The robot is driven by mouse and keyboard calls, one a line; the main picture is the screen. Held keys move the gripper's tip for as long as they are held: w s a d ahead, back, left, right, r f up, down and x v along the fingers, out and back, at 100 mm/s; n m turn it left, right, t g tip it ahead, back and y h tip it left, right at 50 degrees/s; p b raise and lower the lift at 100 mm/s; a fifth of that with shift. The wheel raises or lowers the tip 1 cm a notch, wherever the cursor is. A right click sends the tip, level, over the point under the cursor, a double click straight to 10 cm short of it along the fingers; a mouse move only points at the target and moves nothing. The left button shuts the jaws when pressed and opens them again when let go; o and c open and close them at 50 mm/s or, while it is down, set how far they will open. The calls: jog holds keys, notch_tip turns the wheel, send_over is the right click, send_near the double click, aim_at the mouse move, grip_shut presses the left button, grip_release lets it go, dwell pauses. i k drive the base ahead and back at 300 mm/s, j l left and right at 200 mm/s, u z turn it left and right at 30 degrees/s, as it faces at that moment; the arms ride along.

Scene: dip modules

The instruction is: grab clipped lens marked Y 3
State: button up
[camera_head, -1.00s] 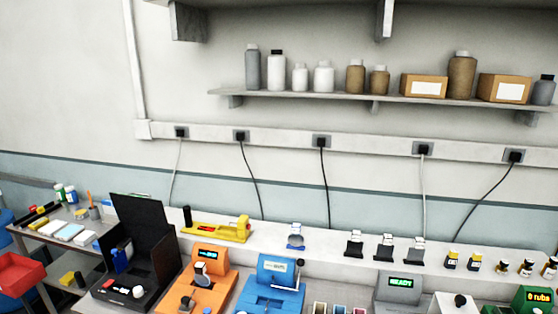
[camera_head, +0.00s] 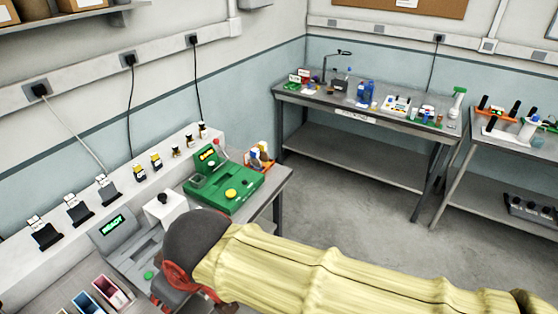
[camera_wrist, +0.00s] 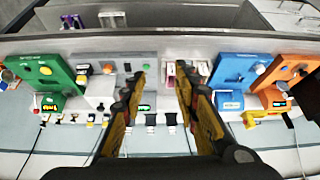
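Three dark clips with white tags stand in a row on the pale ledge in the head view: a near one (camera_head: 45,234), a middle one (camera_head: 77,211) and a far one (camera_head: 107,189). The tag writing is too small to read, so I cannot tell which bears Y 3. They also show small in the wrist view, the middle one (camera_wrist: 171,121) beyond my fingers. My gripper (camera_wrist: 158,82) is open and empty, its two fingers apart above the bench. In the head view its fingers are largely hidden by my wrist and sleeve.
A grey device reading READY (camera_head: 113,226) and a green device (camera_head: 236,184) stand on the bench in front of the ledge. Blue (camera_wrist: 238,68) and orange (camera_wrist: 287,78) devices show in the wrist view. Small bottles (camera_head: 156,161) share the ledge.

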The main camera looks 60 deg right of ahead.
aim_at(256, 162)
jog(key=z, duration=1.7)
jog(key=i+l, duration=0.2)
jog(key=l, duration=0.15)
jog(key=i+l+u, duration=0.15)
jog(key=l, duration=0.2)
jog(key=i+l, duration=0.15)
jog(key=l, duration=0.2)
jog(key=i+l+u, duration=0.15)
jog(key=l, duration=0.2)
jog(key=i+l, duration=0.15)
jog(key=l, duration=0.2)
jog(key=i+l+u, duration=0.1)
jog(key=l, duration=0.3)
jog(key=i+l+u, duration=0.1)
jog(key=l, duration=0.3)
jog(key=i+l, duration=0.2)
jog(key=l, duration=0.2)
jog(key=u, duration=0.05)
